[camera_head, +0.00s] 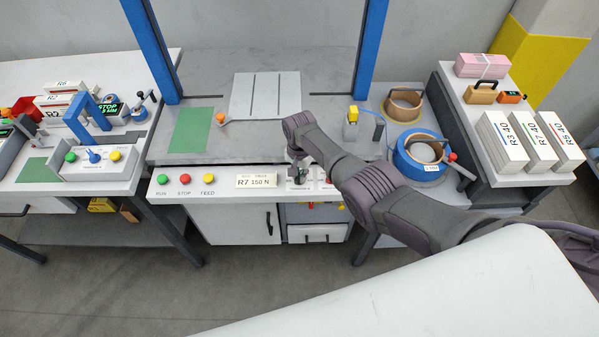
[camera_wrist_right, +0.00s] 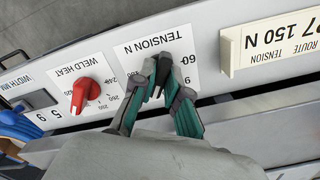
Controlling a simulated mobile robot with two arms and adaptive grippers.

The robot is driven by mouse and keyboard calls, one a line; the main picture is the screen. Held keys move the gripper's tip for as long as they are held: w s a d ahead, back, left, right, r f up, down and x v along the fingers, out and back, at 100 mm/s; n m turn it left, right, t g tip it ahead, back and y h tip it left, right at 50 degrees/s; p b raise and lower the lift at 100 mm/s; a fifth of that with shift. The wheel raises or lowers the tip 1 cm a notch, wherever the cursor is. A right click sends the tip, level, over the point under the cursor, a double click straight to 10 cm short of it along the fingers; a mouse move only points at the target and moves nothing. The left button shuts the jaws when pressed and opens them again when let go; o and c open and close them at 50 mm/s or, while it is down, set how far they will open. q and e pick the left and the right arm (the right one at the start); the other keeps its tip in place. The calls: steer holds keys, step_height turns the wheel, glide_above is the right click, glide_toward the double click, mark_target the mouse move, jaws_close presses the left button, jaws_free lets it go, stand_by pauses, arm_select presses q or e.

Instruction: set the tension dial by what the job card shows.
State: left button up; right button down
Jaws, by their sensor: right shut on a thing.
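The job card (camera_head: 257,181) on the front panel reads R7 150 N; it also shows at the upper right of the right wrist view (camera_wrist_right: 272,42). To its right in the head view is the tension dial. In the right wrist view its white plate (camera_wrist_right: 148,47) reads TENSION N. My right gripper (camera_head: 298,174) reaches down to this plate, and its fingers (camera_wrist_right: 160,80) are shut on the dark tension dial (camera_wrist_right: 160,84). The fingers hide most of the dial and much of its scale, so I cannot read its setting. My left gripper is not in view.
A red weld heat knob (camera_wrist_right: 85,93) sits close beside the tension plate. RUN, STOP and FEED buttons (camera_head: 184,180) are left of the card. Strap rolls (camera_head: 420,150) stand on the bench at right. A side table holds stacked bundles (camera_head: 502,140).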

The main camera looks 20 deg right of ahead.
steer(key=shift+w+r+m, duration=0.1)
steer(key=shift+w+m, duration=0.05)
steer(key=shift+m, duration=0.95)
steer(key=c, duration=1.3)
jaws_free()
steer(key=shift+o, duration=0.6)
step_height(320, 180, up, 12)
